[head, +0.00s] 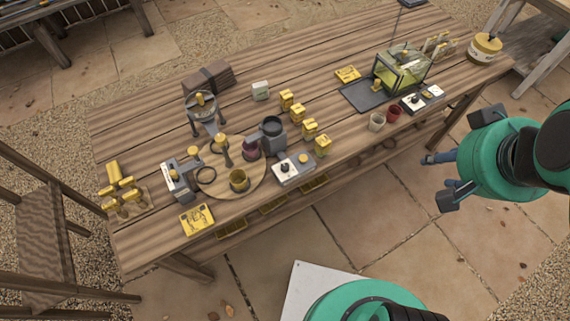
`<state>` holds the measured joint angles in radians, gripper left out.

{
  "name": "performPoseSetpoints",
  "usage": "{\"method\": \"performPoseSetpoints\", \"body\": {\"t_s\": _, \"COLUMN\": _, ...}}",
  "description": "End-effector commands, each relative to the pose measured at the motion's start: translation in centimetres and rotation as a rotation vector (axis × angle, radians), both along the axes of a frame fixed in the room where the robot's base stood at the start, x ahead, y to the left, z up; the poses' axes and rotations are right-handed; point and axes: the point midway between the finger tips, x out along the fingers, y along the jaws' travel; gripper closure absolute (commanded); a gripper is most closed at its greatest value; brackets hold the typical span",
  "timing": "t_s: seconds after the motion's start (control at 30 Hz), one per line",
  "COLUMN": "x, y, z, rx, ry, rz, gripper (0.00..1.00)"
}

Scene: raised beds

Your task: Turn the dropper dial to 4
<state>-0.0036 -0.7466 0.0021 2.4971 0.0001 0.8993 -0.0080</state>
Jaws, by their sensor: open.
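I cannot tell which carries the dropper dial; markings and pointer settings are too small to read. My gripper (440,176) is open and empty, off the table's front right side, apart from all three boxes.
Several yellow boxes (309,128) stand behind the middle one. A round board (225,188) holds pots at the left. A glass tank (402,70) stands at the right.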

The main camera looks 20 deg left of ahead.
Motion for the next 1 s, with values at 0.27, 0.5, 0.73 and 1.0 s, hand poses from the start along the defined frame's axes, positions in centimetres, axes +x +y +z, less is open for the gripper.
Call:
{"method": "performPoseSetpoints", "body": {"t_s": 0.27, "x": 2.4, "y": 2.0, "z": -0.2, "rx": -0.054, "ry": 0.044, "rz": 0.164, "gripper": 0.59}}
{"method": "performPoseSetpoints", "body": {"t_s": 0.5, "x": 6.4, "y": 6.3, "z": -1.4, "rx": -0.152, "ry": 0.113, "rz": 0.48, "gripper": 0.59}}
{"method": "performPoseSetpoints", "body": {"t_s": 0.73, "x": 9.8, "y": 11.7, "z": -3.9, "rx": -0.251, "ry": 0.173, "rz": 0.823, "gripper": 0.59}}
{"method": "performPoseSetpoints", "body": {"t_s": 1.0, "x": 12.4, "y": 19.0, "z": -8.1, "rx": -0.353, "ry": 0.23, "rz": 1.232, "gripper": 0.59}}
